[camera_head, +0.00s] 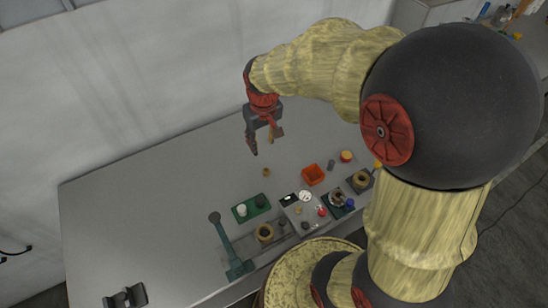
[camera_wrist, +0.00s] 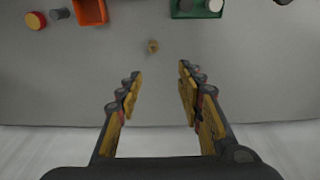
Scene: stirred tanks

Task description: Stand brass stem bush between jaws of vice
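The brass stem bush (camera_head: 266,173) looks like a small brass-coloured piece standing alone on the grey table. In the wrist view the bush (camera_wrist: 153,45) lies beyond the fingertips, roughly in line with the gap between them. My gripper (camera_head: 265,142) is above the table on the wall side of the bush, apart from it. In the wrist view my gripper (camera_wrist: 160,76) is open with nothing between its fingers. A dark block with two raised sides, apparently the vice (camera_head: 125,298), sits at the table's lower left, partly cut off by the picture's edge.
A green tray (camera_head: 246,216) with a white and a dark cylinder, an orange bin (camera_head: 313,174), a red-and-yellow round piece (camera_head: 346,156) and a green lever tool (camera_head: 226,246) stand near the front. Several small parts crowd beside them. The table's left half is mostly clear.

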